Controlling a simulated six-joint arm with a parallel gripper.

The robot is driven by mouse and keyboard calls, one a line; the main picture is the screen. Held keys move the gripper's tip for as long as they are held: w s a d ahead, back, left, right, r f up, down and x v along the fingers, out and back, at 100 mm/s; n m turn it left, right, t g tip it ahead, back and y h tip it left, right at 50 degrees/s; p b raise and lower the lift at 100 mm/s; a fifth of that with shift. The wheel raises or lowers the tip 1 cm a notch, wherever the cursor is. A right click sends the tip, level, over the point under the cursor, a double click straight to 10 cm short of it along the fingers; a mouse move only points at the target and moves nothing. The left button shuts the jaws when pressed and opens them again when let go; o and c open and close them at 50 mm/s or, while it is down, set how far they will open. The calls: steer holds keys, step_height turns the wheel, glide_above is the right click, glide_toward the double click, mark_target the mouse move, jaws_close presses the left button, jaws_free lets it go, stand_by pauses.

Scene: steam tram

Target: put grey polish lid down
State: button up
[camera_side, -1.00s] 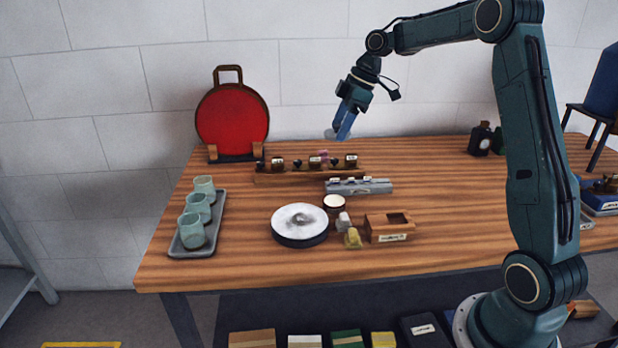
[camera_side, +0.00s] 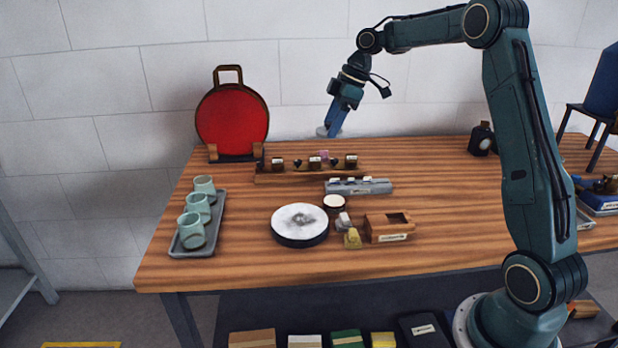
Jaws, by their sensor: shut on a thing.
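My gripper (camera_side: 334,129) is in the air above the back of the wooden table, shut on a pale grey disc, the grey polish lid (camera_side: 322,131). The lid shows at the fingertips against the white wall, partly hidden by the fingers, and touches nothing else that I can see. It is above and behind the rack of small bottles. A large round tin (camera_side: 300,222) with a dark rim and a whitish, grey-smeared top sits on the table front centre. A small round pot (camera_side: 334,201) with a pale top stands just behind it.
A grey tray (camera_side: 216,228) with three green cups is at left. A red round panel (camera_side: 232,118) stands at the back left. The bottle rack (camera_side: 290,177), a grey labelled block (camera_side: 366,187) and a wooden box (camera_side: 389,237) surround the tins. The table's right middle is clear.

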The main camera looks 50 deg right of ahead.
steer(key=w+a+f, duration=0.1)
steer(key=w+a, duration=0.4)
steer(key=w, duration=0.6)
steer(key=shift+w+a+f, duration=0.3)
steer(key=shift+a+f, duration=0.05)
steer(key=shift+a, duration=0.05)
glide_above(281, 200)
steer(key=d, duration=0.1)
steer(key=f, duration=1)
steer(key=s+f, duration=0.1)
steer(key=f, duration=0.4)
steer(key=shift+d+f, duration=0.1)
steer(key=shift+f, duration=0.3)
steer(key=shift+f, duration=2.15)
steer(key=shift+f, duration=0.15)
steer(key=o, duration=1.1)
steer(key=shift+o, duration=0.2)
